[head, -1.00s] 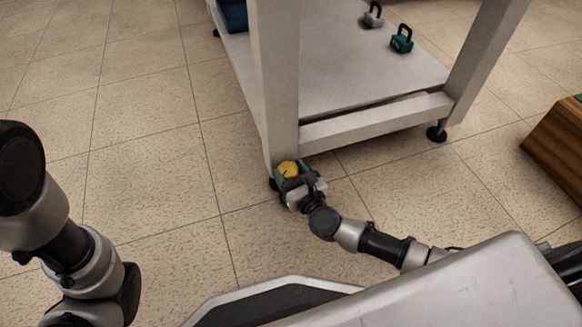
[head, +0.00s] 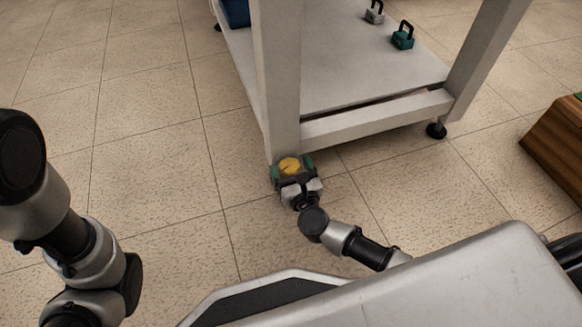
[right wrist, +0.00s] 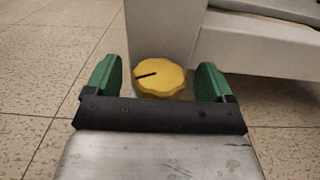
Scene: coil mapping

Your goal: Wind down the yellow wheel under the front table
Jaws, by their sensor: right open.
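The yellow wheel (head: 289,166) is at the foot of the front table's near leg (head: 280,100), close to the floor. In the right wrist view the wheel (right wrist: 160,77) has a scalloped edge and a dark line on its top, pointing left. My right gripper (head: 292,168) is open, with its green fingers on either side of the wheel. The right wrist view shows a gap between the wheel and each finger of the gripper (right wrist: 160,82). My left arm (head: 80,240) is at the left edge; its gripper is out of view.
The table's lower shelf (head: 350,80) bears a teal padlock-shaped weight (head: 402,40), a grey one (head: 375,14) and a blue bin (head: 236,12). Another table leg stands on a black foot (head: 436,131). A wooden box (head: 555,145) is at the right. The tiled floor at left is clear.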

